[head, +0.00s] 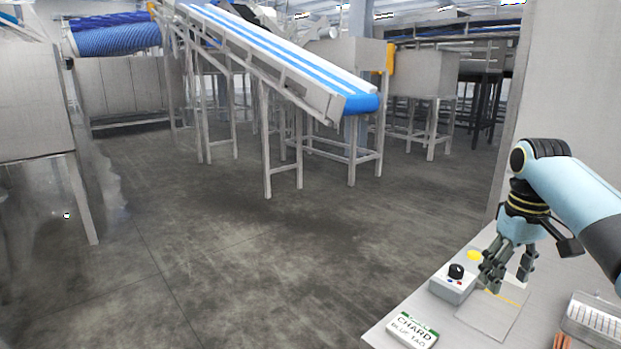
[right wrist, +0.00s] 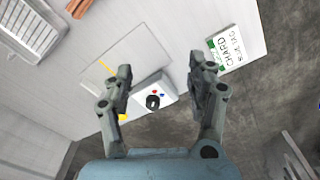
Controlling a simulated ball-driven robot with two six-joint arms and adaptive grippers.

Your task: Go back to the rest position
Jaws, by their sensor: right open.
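My right gripper (head: 507,268) is over the metal table at the lower right of the head view. In the right wrist view its two fingers (right wrist: 160,90) are spread apart with nothing between them. Below the fingers is a white control box with a black knob (head: 456,271); the knob also shows in the right wrist view (right wrist: 153,102). I cannot tell whether the fingers touch the box. My left gripper is in neither view.
The metal table (head: 388,325) bears a CHARD BLUE TAG sign (head: 412,330), a flat plate (head: 492,318) and a white slotted basket (head: 597,322). A grey wall (head: 568,75) stands behind my right arm. A blue-white conveyor (head: 280,55) stands farther off. The floor between is clear.

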